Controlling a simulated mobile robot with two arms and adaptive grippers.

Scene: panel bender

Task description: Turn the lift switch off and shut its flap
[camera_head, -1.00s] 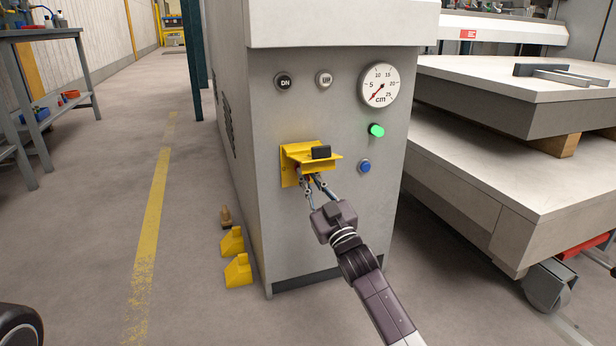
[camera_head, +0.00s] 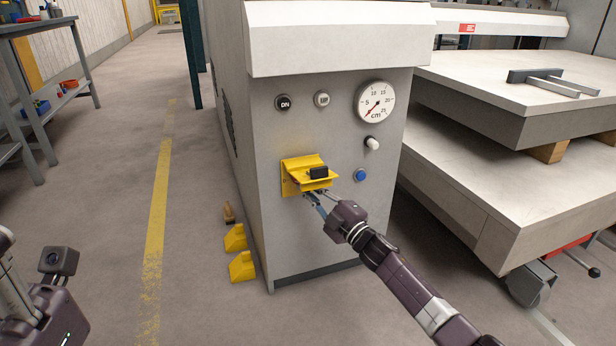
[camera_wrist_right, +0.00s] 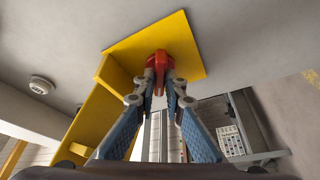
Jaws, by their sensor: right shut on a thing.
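The lift switch is a red knob (camera_wrist_right: 160,63) on a yellow plate (camera_wrist_right: 188,42), seen in the right wrist view. My right gripper (camera_wrist_right: 159,88) is shut on this knob. In the head view the right gripper (camera_head: 314,200) reaches in under the yellow flap (camera_head: 305,168), which hides the knob and fingertips. The flap is open, sticking out from the cabinet front above the switch, with a black block-shaped grip (camera_head: 318,172) on it. It also shows in the right wrist view (camera_wrist_right: 95,118). Part of my left arm shows at lower left, without its fingers.
The grey cabinet (camera_head: 290,235) has DN (camera_head: 283,102) and UP (camera_head: 322,99) buttons, a cm gauge (camera_head: 375,102), an unlit whitish lamp (camera_head: 372,143) and a blue button (camera_head: 361,175). Yellow blocks (camera_head: 241,267) lie at its left foot. A stacked table (camera_head: 500,190) stands right.

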